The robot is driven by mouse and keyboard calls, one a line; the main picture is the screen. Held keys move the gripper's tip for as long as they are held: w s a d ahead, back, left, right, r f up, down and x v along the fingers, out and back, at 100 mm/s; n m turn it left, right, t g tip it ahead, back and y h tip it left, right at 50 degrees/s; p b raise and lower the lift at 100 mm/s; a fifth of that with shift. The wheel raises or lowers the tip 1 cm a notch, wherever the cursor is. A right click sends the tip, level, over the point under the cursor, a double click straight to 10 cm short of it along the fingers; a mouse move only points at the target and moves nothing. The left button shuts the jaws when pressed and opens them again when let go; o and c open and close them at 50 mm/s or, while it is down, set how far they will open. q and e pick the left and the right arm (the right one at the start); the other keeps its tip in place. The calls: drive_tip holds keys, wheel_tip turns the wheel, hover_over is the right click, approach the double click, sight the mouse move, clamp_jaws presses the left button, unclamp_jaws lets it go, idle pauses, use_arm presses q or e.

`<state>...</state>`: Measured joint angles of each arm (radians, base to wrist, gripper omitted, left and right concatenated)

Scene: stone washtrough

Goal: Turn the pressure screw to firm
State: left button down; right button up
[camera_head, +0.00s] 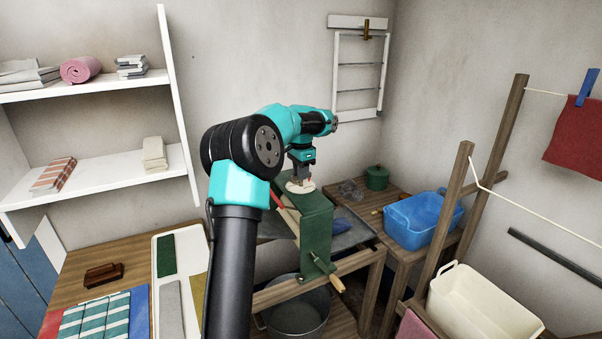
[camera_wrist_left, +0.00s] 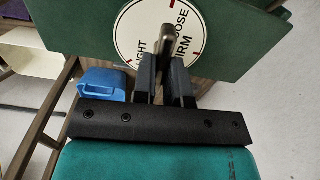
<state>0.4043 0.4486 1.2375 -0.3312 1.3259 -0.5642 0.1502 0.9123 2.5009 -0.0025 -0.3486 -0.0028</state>
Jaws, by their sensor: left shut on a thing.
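The pressure screw (camera_wrist_left: 167,42) is a grey metal bar standing on a round cream dial (camera_wrist_left: 137,28). The dial sits on top of the green wringer (camera_head: 318,222) and also shows in the head view (camera_head: 300,188). Its lettering is partly covered; "IGHT", "OOSE" and "IRM" can be read. I cannot tell which mark the screw points at. My left gripper (camera_head: 301,177) is above the dial, its dark fingers (camera_wrist_left: 165,75) shut on the screw, one on each side. My right gripper is not in view.
A wooden crank handle (camera_head: 338,283) sticks out at the wringer's front. A blue basin (camera_head: 423,220) and a green pot (camera_head: 377,177) stand on the table to the right. A cream tub (camera_head: 480,308) and wooden posts (camera_head: 446,215) are further right. A metal tub (camera_head: 297,312) sits below.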

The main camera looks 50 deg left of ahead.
use_arm(q)
drive_tip(key=n, duration=0.4)
drive_tip(key=shift+n, duration=0.4)
drive_tip(key=n, duration=0.9)
drive_tip(key=shift+n, duration=1.7)
drive_tip(key=c, duration=1.2)
unclamp_jaws()
drive_tip(key=shift+o, duration=0.2)
drive_tip(key=shift+r, duration=0.1)
